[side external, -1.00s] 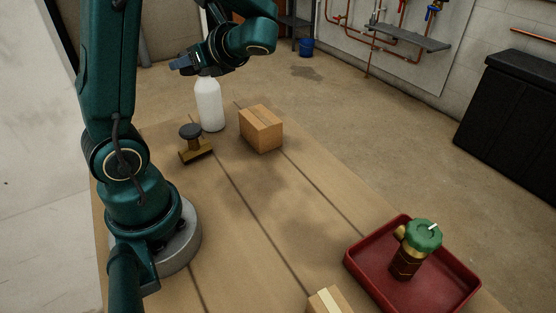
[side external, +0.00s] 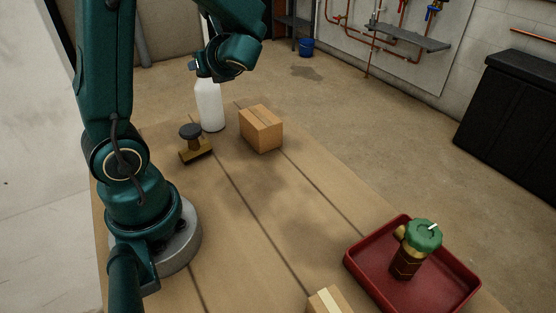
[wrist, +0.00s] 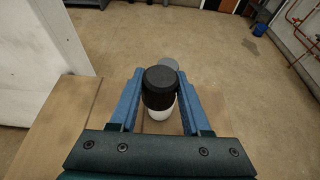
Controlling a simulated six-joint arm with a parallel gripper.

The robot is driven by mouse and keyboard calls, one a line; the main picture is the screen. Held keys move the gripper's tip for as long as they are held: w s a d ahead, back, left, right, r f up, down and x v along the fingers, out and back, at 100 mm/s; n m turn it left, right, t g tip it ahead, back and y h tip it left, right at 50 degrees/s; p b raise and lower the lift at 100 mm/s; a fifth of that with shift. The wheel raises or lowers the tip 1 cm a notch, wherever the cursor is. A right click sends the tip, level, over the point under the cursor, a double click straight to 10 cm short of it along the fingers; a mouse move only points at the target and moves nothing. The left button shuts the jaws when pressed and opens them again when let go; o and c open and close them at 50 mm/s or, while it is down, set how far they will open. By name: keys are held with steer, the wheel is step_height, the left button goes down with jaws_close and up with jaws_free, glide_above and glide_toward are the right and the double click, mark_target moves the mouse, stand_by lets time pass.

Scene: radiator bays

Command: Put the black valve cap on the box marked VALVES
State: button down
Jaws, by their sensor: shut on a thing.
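My gripper (wrist: 162,95) shows in the wrist view with its blue fingers on both sides of a black, round cap (wrist: 160,80), shut on it. In the side view my gripper (side external: 199,67) is up near the top of a white bottle (side external: 209,105), and the held cap cannot be made out there. Two cardboard boxes are in the side view: one (side external: 261,128) right of the bottle, another (side external: 328,301) cut off at the lower edge. I cannot read VALVES on either box.
A red tray (side external: 350,262) holds a brass valve with a green cap (side external: 423,235). The middle of the wooden table (side external: 250,215) is clear.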

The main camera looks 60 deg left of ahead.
glide_above(260, 116)
step_height(260, 116, down, 6)
steer(key=shift+f, duration=2.3)
steer(key=shift+f, duration=0.1)
steer(key=shift+c, duration=1.8)
jaws_free()
steer(key=v, duration=1.1)
steer(key=s+d+r+n+t+h, duration=0.2)
steer(key=s+d+n+h, duration=0.3)
steer(key=n, duration=0.4)
steer(key=s+d+r+n+t+h, duration=0.3)
steer(key=s+d+n+h, duration=0.2)
steer(key=s+n+h, duration=0.3)
steer(key=shift+d+n+t, duration=0.2)
steer(key=shift+n+t, duration=0.1)
steer(key=shift+n, duration=0.2)
